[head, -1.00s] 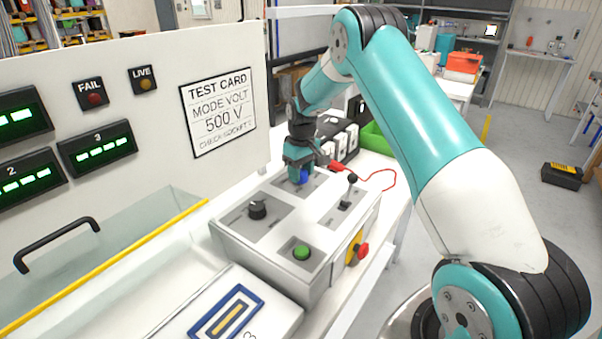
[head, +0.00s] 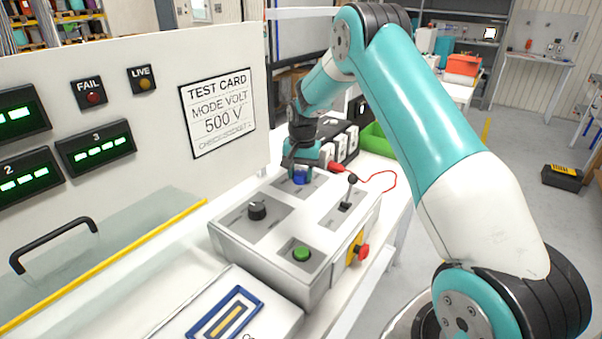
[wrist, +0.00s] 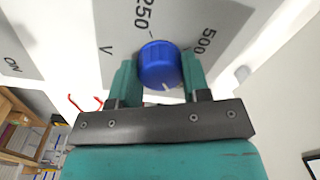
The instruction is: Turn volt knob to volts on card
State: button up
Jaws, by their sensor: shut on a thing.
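The blue volt knob (wrist: 159,66) sits on the grey panel of the test box (head: 240,247); it also shows in the head view (head: 301,176), partly covered by my gripper. My gripper (wrist: 161,75) has a finger on each side of the knob and is shut on it. The wrist view shows the marks 250 and 500 beside the knob. The knob's white pointer line is on its lower right side, below the 500 mark in the picture. The test card (head: 218,113) on the white panel reads MODE VOLT, 500 V.
The same box carries a black knob (head: 257,210), a green button (head: 302,254), a black toggle lever (head: 348,192) and a red button (head: 363,251) on its side. A red probe with a red lead (head: 384,178) lies behind. Fail (head: 93,98) and live lamps are on the panel.

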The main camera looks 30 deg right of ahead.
aim_at(301, 174)
jog(key=m, duration=0.7)
jog(key=shift+w+r, duration=0.15)
jog(key=m, duration=0.6)
jog(key=shift+b, duration=0.35)
jog(key=shift+m, duration=0.4)
jog(key=o, duration=0.9)
jog(key=shift+o, duration=0.2)
notch_tip(301, 174, up, 17)
jog(key=b, duration=0.2)
jog(key=shift+s+a+r, duration=0.15)
jog(key=shift+s, duration=0.3)
